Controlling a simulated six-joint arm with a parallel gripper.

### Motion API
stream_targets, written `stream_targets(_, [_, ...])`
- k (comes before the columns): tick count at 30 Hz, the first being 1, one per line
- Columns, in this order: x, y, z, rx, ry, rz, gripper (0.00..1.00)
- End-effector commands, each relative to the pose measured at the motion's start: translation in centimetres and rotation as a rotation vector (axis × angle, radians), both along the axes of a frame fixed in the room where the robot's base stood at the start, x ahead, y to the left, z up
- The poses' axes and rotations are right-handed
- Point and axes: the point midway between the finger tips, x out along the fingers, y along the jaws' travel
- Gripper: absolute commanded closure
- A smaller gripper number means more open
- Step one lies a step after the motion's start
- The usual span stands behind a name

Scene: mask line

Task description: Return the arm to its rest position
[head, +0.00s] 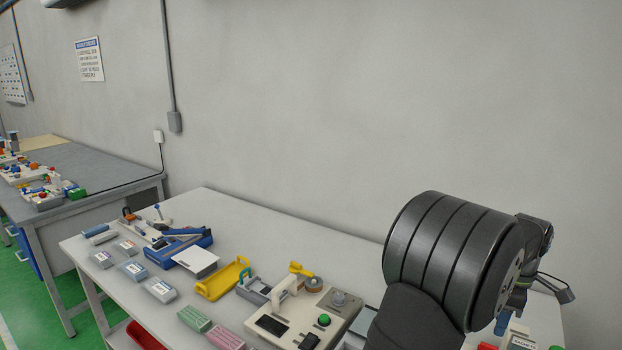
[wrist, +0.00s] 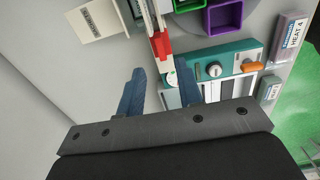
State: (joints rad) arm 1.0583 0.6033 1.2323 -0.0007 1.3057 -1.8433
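My gripper shows in the wrist view (wrist: 159,72) with its two blue fingers spread apart and nothing held between them. Below and beyond the fingers is a teal device (wrist: 232,58) with a grey knob and an orange switch; the gap to it is hard to judge. In the head view my dark arm fills the lower right, and a blue finger shows at the right edge of the bench beyond it. Most of the gripper is hidden there behind the arm.
The white bench (head: 290,240) carries a blue tool (head: 180,250), a yellow tray (head: 222,279), a beige device with a green button (head: 304,317) and several small boxes. In the wrist view, a purple bin (wrist: 225,17) lies beyond the teal device. The wall backs the bench.

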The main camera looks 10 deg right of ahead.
Motion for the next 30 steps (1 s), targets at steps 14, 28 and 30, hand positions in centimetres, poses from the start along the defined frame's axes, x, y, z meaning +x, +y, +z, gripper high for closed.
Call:
stream_targets(14, [0.0,0.1,-7.5,0.001,0.000,0.000,0.67])
stream_targets(28, [0.4,0.4,-7.6,0.001,-0.001,0.000,0.67])
stream_targets(30, [0.4,0.3,-7.4,-0.001,-0.001,0.000,0.67])
